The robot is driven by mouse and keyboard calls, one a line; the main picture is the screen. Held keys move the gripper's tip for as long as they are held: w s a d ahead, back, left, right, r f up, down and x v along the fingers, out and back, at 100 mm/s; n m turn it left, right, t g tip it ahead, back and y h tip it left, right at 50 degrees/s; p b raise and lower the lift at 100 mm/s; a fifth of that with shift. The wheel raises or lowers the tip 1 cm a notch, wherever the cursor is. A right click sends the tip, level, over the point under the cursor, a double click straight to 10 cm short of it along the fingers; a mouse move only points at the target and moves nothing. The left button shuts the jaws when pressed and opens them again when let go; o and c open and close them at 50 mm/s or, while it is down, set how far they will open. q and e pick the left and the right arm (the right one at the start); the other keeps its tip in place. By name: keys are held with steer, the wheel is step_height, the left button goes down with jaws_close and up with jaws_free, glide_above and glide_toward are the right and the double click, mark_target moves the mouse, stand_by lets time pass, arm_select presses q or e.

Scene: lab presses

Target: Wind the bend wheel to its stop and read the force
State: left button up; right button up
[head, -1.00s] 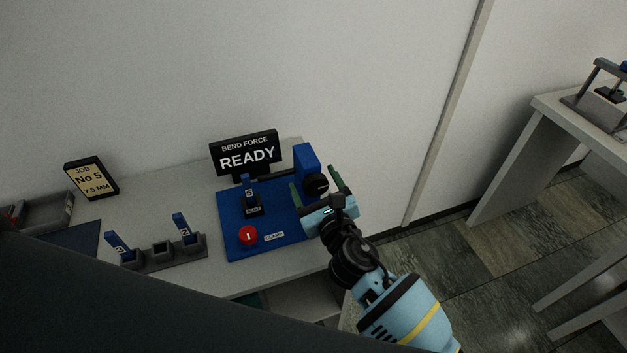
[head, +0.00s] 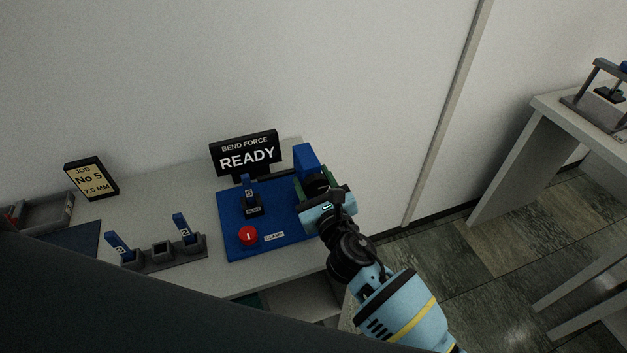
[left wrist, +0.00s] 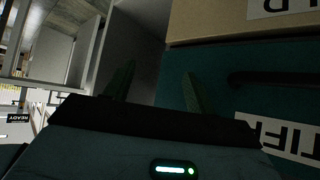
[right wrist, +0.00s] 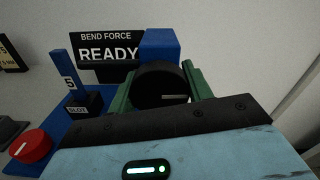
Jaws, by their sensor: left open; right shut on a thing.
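The black bend wheel (right wrist: 161,86) sits on the front of a blue block (head: 304,158) at the right of the blue press base (head: 226,218). A pale line on its face lies nearly level. My right gripper (head: 319,187) is shut on the wheel, a green finger on each side (right wrist: 160,90). The bend force display (head: 245,153) stands behind and reads READY. A blue strip marked 5 (head: 248,187) stands upright in the slot block. The red clamp knob (head: 248,235) is at the front of the base. My left gripper (left wrist: 158,92) is open and empty, away from the press.
A grey rack (head: 163,254) holds two blue strips beside an empty middle slot. The job card (head: 91,178) reads No 5, 7.5 mm. A grey tray (head: 45,212) lies at far left. Another table (head: 560,106) with a device stands at right. Teal and tan surfaces are near my left gripper.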

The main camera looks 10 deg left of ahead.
mark_target(317, 190)
steer(key=m, duration=0.5)
stand_by(0.3)
steer(key=o, duration=1)
steer(key=shift+s, duration=0.1)
steer(key=shift+v, duration=3.85)
